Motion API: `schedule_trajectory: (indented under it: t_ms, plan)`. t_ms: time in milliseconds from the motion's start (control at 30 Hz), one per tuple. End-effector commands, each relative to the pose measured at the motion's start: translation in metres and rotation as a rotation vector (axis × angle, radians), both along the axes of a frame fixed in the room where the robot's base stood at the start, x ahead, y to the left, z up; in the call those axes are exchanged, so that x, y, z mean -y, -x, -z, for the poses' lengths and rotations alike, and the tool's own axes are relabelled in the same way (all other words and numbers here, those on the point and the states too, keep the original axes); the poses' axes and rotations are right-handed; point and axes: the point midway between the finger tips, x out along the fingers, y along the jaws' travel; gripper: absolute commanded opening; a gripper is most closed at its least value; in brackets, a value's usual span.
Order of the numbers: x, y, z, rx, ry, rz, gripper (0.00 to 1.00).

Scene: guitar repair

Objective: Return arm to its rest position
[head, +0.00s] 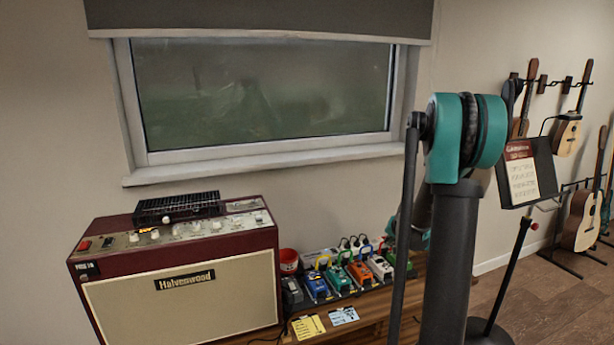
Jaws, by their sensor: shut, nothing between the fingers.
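My arm stands upright right of the middle in the head view, with a teal joint at its top and dark links running down out of the frame. Another teal part shows low behind the upright link, partly covered by it. My gripper is not visible in this view, so its fingers cannot be seen.
A red amplifier (180,290) and a row of coloured pedals (362,273) stand on a wooden bench (345,330), close left of my arm. A window (265,95) is behind. A music stand (527,172) and hanging guitars (567,133) are at right, above open wooden floor (545,290).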

Motion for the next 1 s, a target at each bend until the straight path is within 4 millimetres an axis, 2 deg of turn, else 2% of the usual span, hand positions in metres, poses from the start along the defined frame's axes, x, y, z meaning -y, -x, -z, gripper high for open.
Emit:
schedule_trajectory:
  t_ms: [33,100,333,500,700,800,900,1000]
  plan:
    - [-0.014,0.02,-0.008,-0.014,0.014,-0.028,0.0]
    - [-0.028,0.047,-0.015,-0.035,0.034,-0.065,0.0]
    - [-0.07,0.138,-0.029,-0.104,0.104,-0.186,0.0]
    - [-0.093,0.208,-0.028,-0.152,0.154,-0.274,0.0]
    - [-0.111,0.289,-0.014,-0.208,0.212,-0.374,0.0]
    - [-0.115,0.321,-0.006,-0.229,0.237,-0.413,0.0]
    - [-0.117,0.342,0.001,-0.244,0.253,-0.442,0.0]
    - [-0.118,0.35,0.004,-0.25,0.259,-0.452,0.0]
